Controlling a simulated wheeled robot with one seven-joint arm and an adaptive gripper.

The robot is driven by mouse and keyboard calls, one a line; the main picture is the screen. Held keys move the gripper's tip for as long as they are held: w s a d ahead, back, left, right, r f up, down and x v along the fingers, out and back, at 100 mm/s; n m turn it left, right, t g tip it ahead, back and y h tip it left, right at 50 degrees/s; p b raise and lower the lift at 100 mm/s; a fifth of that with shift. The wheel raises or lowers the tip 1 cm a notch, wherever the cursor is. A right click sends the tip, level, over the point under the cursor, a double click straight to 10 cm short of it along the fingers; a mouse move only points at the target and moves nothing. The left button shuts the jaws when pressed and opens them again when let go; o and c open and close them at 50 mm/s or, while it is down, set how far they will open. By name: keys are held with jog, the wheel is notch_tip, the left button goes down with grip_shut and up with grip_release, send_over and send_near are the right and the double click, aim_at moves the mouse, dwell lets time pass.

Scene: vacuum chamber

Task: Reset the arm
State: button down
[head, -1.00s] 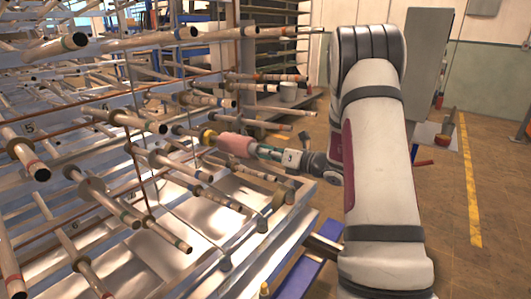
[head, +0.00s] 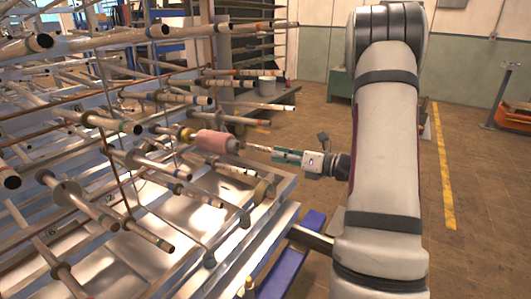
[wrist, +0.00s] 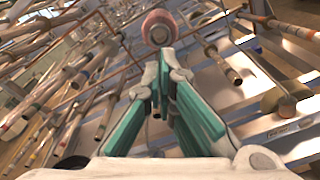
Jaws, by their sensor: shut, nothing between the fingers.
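My gripper (head: 254,147) is shut and empty, its fingers pointing left toward the rack. In the wrist view, my gripper (wrist: 161,60) shows its green finger pads closed together at the tips. A pink spool (head: 216,142) sits on a rod of the rack, just beyond the fingertips with a small gap in the head view. The spool (wrist: 158,28) also shows ahead of the fingers in the wrist view. My white arm stands bent on the right of the head view.
A metal rack (head: 130,215) with many protruding rods fills the left, close around my gripper. Rods (wrist: 222,65) also lie near the fingers in the wrist view. Open brown floor (head: 480,190) with a yellow line is at right. An orange object (head: 513,113) stands far right.

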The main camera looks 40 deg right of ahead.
jog(key=shift+v, duration=0.85)
jog(key=shift+a, duration=0.1)
